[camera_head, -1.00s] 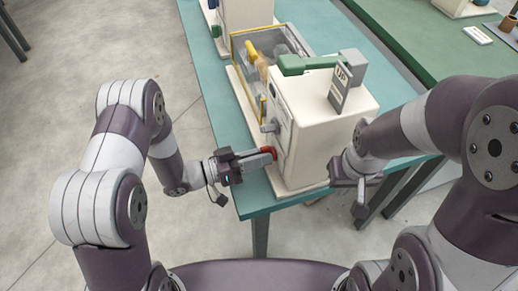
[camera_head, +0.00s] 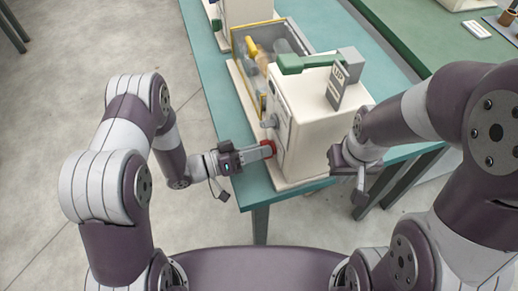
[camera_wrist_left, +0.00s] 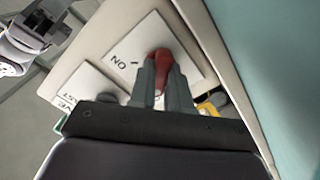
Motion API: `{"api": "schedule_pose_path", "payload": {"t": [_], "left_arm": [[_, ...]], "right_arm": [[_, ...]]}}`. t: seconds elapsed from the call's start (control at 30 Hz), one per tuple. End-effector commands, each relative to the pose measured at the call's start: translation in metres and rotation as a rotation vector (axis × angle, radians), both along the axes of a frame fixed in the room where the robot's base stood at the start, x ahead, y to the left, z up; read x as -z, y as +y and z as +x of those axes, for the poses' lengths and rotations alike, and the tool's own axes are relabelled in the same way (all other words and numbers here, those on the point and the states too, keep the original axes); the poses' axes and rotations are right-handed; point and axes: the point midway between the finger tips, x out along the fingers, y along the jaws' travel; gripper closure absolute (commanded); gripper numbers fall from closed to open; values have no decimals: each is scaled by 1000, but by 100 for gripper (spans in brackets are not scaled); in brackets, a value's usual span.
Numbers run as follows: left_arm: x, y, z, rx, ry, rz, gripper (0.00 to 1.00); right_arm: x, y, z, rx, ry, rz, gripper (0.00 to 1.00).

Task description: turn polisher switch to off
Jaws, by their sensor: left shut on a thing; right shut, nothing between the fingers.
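The polisher (camera_head: 312,137) is a cream box-shaped machine on a teal table. Its red switch knob (camera_head: 269,147) is low on the face turned to the left. In the left wrist view, the red knob (camera_wrist_left: 161,56) sits on a white plate (camera_wrist_left: 143,48) with "ON" printed upside down beside it. My left gripper (camera_head: 266,151) is shut on the knob; its two fingertips (camera_wrist_left: 163,72) lie on either side of it and hide part of it. My right gripper (camera_head: 361,184) is shut and empty, to the right of the polisher near the table edge.
A yellow-framed clear guard (camera_head: 262,62) and a green arm with a grey labelled block (camera_head: 345,82) are on the machine. Another machine (camera_head: 245,12) stands farther back on the teal table (camera_head: 228,122). A green table (camera_head: 425,35) is at the right. The floor at left is clear.

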Motion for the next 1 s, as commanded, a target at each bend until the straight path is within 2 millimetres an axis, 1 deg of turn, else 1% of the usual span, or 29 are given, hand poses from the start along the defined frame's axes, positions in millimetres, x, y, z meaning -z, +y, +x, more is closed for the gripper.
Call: {"api": "schedule_pose_path", "payload": {"t": [0.1,0.13,0.17,0.2,0.47,0.57,0.67,0.77,0.9,1.0], "left_arm": [[0,0,0,-1,3,0,100],[0,0,0,-1,3,0,73],[0,0,0,-1,2,0,63],[0,0,0,-1,2,0,57],[0,0,0,0,1,0,57],[1,6,-1,-3,1,1,57],[1,21,-6,-6,1,1,57],[1,45,-12,-9,1,0,57],[1,81,-25,-8,1,-1,57],[1,101,-32,-6,1,0,57]], "right_arm": [[0,0,0,0,0,0,100],[0,0,0,0,0,0,100],[0,0,0,0,0,0,100],[0,0,0,0,0,0,100],[0,0,0,0,0,0,100],[1,0,0,0,0,0,100],[3,0,0,0,0,0,100],[5,0,0,0,0,0,100],[8,0,0,0,0,0,100],[10,0,0,0,0,0,100]]}}
